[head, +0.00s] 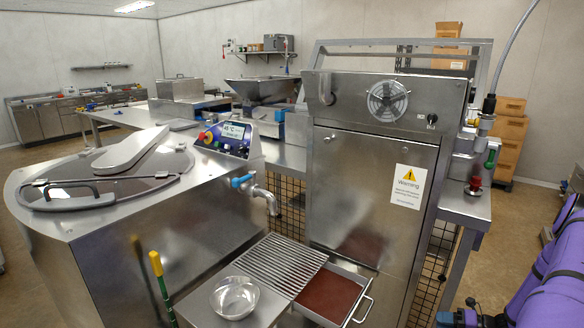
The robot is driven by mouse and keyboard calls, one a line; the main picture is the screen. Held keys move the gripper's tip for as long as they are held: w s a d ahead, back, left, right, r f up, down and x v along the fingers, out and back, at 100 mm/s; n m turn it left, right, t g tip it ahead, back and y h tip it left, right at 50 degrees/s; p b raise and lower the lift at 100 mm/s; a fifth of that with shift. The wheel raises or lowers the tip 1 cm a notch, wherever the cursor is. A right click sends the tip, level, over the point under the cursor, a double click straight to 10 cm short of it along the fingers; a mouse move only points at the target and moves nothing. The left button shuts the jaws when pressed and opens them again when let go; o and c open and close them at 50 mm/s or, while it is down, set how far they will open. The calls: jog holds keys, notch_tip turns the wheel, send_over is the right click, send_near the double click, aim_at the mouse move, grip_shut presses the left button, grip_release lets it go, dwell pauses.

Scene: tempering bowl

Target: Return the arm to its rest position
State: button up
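My purple and black arm (550,270) comes in along the right edge of the head view, with its upper part cut off by the frame. Its lower end runs down to the bottom edge. Dark and purple parts at the bottom right seem to be my gripper (470,318), mostly cut off by the frame. Its fingers cannot be made out, so I cannot tell whether it is open or shut. It is to the right of the steel machine and apart from the bowl.
A round-lidded steel tank (130,240) with a control panel (225,138) and tap (262,195) stands at left. A wire grate (282,262) and a tray with a brown surface (364,308) lie beside the bowl. A tall steel cabinet (360,190) stands centre right. Open floor shows at right.

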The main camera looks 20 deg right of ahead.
jog(key=w+a+r+n+g, duration=0.2)
jog(key=w+r+n, duration=0.15)
jog(key=r, duration=0.35)
jog(key=w+a+r+n+g, duration=0.2)
jog(key=r+n, duration=0.3)
jog(key=r, duration=0.2)
jog(key=w+a+r+n+g, duration=0.2)
jog(key=r+n, duration=0.2)
jog(key=r, duration=0.3)
jog(key=a+r+n+g+h, duration=0.2)
jog(key=a+r+n, duration=0.35)
jog(key=r, duration=0.35)
jog(key=a+r+n+g+h, duration=0.1)
jog(key=a+r+n+g, duration=0.1)
jog(key=a+r+n, duration=0.55)
jog(key=s+a+r+n+t+h, duration=0.1)
jog(key=s+a+r+n+h, duration=0.1)
jog(key=s+a+r+n, duration=0.4)
jog(key=s+a+r+n+h, duration=0.1)
jog(key=s+a+r+h, duration=0.2)
jog(key=r, duration=0.6)
jog(key=s+a+r+n+t+h, duration=0.1)
jog(key=s+a+r+n+t, duration=0.1)
jog(key=s+n, duration=0.3)
jog(key=s+a+r+n+t+h, duration=0.1)
jog(key=s+a+r+n+t, duration=0.1)
jog(key=s, duration=0.5)
jog(key=shift+s+a+r+n+h, duration=0.3)
jog(key=shift+a+r+n, duration=0.5)
jog(key=shift+a+n, duration=0.65)
